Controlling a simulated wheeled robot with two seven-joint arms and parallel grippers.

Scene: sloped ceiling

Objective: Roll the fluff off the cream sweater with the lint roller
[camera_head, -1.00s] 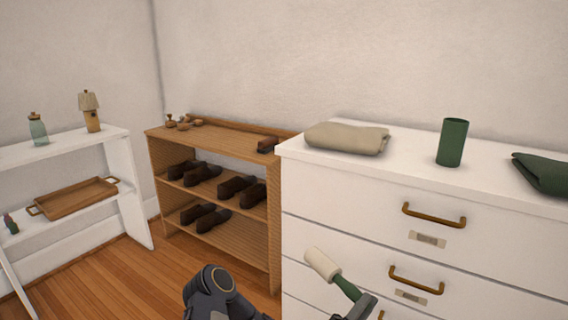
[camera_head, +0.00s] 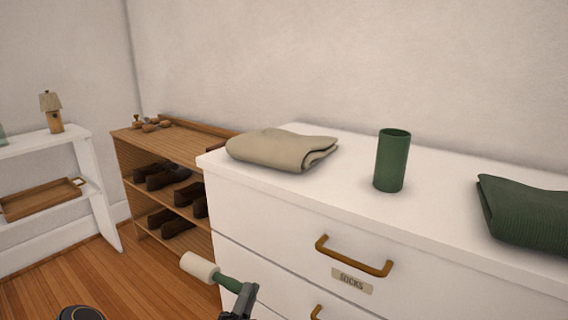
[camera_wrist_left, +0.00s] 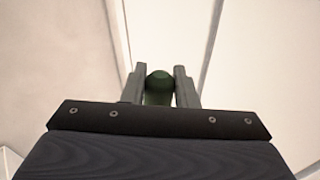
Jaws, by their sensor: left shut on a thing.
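The cream sweater (camera_head: 272,149) lies folded on top of the white dresser (camera_head: 345,174), near its left end. No fluff can be made out on it at this size. The lint roller (camera_head: 198,266) has a pale head and a green handle. My left gripper (camera_head: 242,296) is shut on its green handle, in front of the dresser and below its top, with the head pointing up and left. In the left wrist view the handle end (camera_wrist_left: 159,84) sits between the two fingers (camera_wrist_left: 159,88). My right gripper is not in view.
A green cup (camera_head: 392,160) stands right of the sweater, and a folded green garment (camera_head: 528,212) lies further right. A brass handle (camera_head: 352,257) sticks out of the drawer front. A wooden shoe rack (camera_head: 160,145) stands left of the dresser.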

